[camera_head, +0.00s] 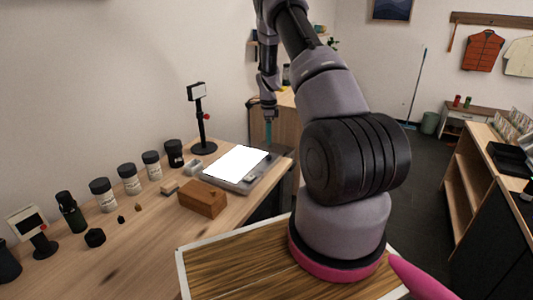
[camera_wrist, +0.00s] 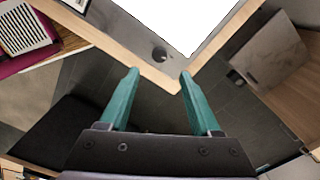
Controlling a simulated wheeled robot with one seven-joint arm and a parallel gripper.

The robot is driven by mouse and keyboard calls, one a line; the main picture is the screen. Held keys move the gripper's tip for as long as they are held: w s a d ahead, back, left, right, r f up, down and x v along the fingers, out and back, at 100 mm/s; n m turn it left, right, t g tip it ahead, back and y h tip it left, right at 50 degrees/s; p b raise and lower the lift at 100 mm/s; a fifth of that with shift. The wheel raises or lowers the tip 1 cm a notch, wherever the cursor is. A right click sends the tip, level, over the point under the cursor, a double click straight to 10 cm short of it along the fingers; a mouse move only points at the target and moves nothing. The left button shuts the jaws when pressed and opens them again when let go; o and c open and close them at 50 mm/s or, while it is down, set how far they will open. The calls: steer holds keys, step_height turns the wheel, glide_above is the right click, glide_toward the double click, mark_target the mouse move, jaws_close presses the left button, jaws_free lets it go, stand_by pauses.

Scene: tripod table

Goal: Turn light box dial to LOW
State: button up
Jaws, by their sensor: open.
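The light box (camera_head: 222,181) is a flat grey slab with a glowing white panel, lying near the right end of the wooden table. Its grey border also shows in the wrist view (camera_wrist: 135,27). The dial (camera_wrist: 159,54) is a small dark round knob on that border, near the table corner. Its setting is too small to read. My gripper (camera_wrist: 160,72) is open and empty, its two teal fingers spread. The fingertips appear just below the dial in the wrist view, one to each side; the dial is not between them. In the head view my gripper (camera_head: 268,132) hangs behind the light box's right end.
A brown wooden box (camera_head: 202,199) sits in front of the light box. A black stand (camera_head: 203,135) rises behind it. Open floor lies beyond the table's right edge.

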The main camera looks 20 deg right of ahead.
mark_target(268, 155)
step_height(268, 155, down, 9)
steer(key=shift+r, duration=0.1)
stand_by(0.3)
jaws_close()
